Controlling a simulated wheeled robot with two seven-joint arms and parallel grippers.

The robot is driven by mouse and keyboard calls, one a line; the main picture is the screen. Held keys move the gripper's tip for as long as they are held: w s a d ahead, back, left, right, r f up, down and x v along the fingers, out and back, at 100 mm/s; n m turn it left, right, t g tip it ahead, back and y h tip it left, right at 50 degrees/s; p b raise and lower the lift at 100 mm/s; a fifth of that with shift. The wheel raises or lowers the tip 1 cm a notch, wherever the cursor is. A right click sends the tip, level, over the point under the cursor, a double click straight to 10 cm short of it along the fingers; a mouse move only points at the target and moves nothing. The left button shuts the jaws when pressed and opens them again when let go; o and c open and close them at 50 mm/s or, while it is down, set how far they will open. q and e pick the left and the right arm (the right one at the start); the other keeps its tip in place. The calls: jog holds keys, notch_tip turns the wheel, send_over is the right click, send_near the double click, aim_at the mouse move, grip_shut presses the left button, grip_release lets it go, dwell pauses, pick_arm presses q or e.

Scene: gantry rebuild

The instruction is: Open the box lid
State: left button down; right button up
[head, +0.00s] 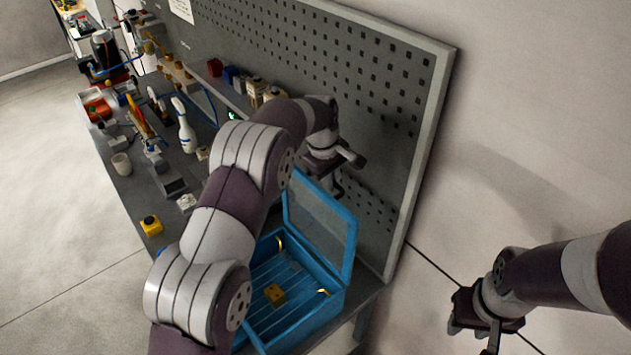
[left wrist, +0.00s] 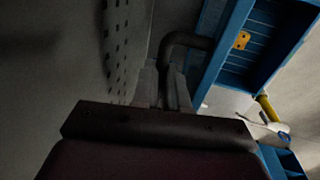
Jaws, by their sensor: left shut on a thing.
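The blue box (head: 335,303) stands at the near end of the bench. Its lid (head: 321,226), a blue frame with a clear pane, is raised and stands steeply at the back, near the pegboard. My left gripper (head: 334,185) is at the lid's upper edge, partly hidden. In the left wrist view, its fingers (left wrist: 172,88) are shut on a dark curved handle (left wrist: 186,40) beside the blue frame.
The grey pegboard (head: 385,110) rises close behind the lid and left gripper. A spray bottle (head: 186,130), a white cup (head: 122,164) and a yellow item (head: 151,225) stand on the bench farther left. Open floor lies to the left.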

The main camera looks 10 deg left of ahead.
pick_arm(q)
jog(key=shift+w+d, duration=0.55)
jog(key=shift+w, duration=0.25)
jog(key=shift+w+d, duration=0.1)
jog(key=shift+w, duration=0.1)
jog(key=c, duration=1.2)
grip_release()
jog(key=shift+o, duration=0.2)
jog(key=shift+s+f, duration=0.1)
